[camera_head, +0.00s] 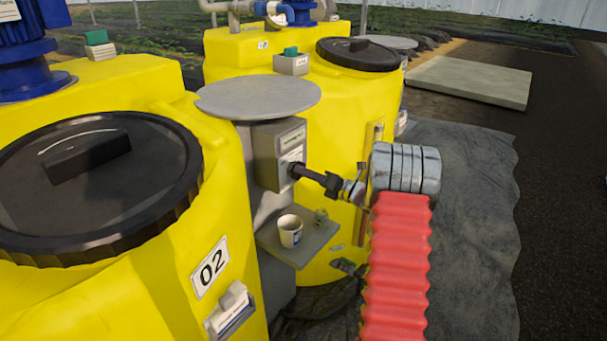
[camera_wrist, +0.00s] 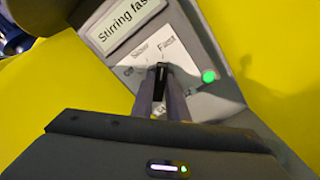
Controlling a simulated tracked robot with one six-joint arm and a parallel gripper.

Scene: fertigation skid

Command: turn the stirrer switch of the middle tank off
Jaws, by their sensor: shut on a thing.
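The grey stirrer switch box (camera_head: 279,152) stands on a grey post beside the yellow tank labelled 02 (camera_head: 222,215). It shows close up in the wrist view, its display (camera_wrist: 128,22) reading "Stirring fast". A white dial plate (camera_wrist: 150,60) carries the words Slow and Fast, with another label at left partly readable. The small black switch knob (camera_wrist: 161,74) points up in the picture, roughly toward Fast. My gripper (camera_wrist: 161,92) is shut on the knob, and its fingers hide the lower dial. In the head view my gripper (camera_head: 297,170) reaches the box face from the right.
A green lamp (camera_wrist: 209,76) glows beside the dial. A grey shelf (camera_head: 290,250) below the box holds a white cup (camera_head: 290,231) and a small item. A round grey plate (camera_head: 258,97) lies above the box. Another yellow tank (camera_head: 335,100) stands behind.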

